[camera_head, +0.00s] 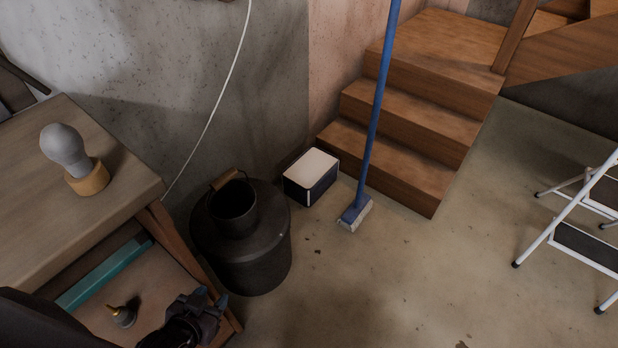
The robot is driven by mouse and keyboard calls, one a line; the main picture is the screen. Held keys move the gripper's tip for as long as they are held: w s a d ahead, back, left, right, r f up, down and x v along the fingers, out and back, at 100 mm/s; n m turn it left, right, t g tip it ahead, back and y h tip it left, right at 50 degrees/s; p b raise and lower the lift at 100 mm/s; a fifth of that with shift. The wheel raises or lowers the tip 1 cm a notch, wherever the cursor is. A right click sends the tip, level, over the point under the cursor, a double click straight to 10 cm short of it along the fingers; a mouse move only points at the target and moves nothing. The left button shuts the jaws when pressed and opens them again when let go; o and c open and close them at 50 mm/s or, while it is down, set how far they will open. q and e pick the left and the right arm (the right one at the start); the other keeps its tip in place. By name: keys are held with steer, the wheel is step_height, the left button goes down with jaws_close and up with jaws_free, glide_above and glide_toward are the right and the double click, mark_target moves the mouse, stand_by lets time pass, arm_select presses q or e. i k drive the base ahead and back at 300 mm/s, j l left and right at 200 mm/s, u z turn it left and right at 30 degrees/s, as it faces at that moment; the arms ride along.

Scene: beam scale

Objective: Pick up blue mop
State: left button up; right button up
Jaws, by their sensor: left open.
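The blue mop (374,122) stands nearly upright beside the wooden steps, its long blue handle running out of the top of the picture. Its blue head with a pale lower edge (356,212) rests on the concrete floor. My left gripper (217,300) is at the bottom of the picture, left of centre, in front of the table's lower shelf. It is open, with nothing seen between its fingers, and it is well apart from the mop. My right gripper is not in view.
A dark metal can (262,255) and a small white-topped box (311,167) stand left of the mop. Wooden steps (400,150) rise behind it. A wooden table (50,220) is at left, a white step ladder (575,238) at right. Floor in front of the mop is clear.

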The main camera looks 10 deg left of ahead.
mark_target(350, 219)
steer(key=i+l+u, duration=0.2)
steer(key=i+l, duration=0.5)
steer(key=i+l+u, duration=0.15)
steer(key=i+l, duration=0.55)
steer(key=l, duration=0.1)
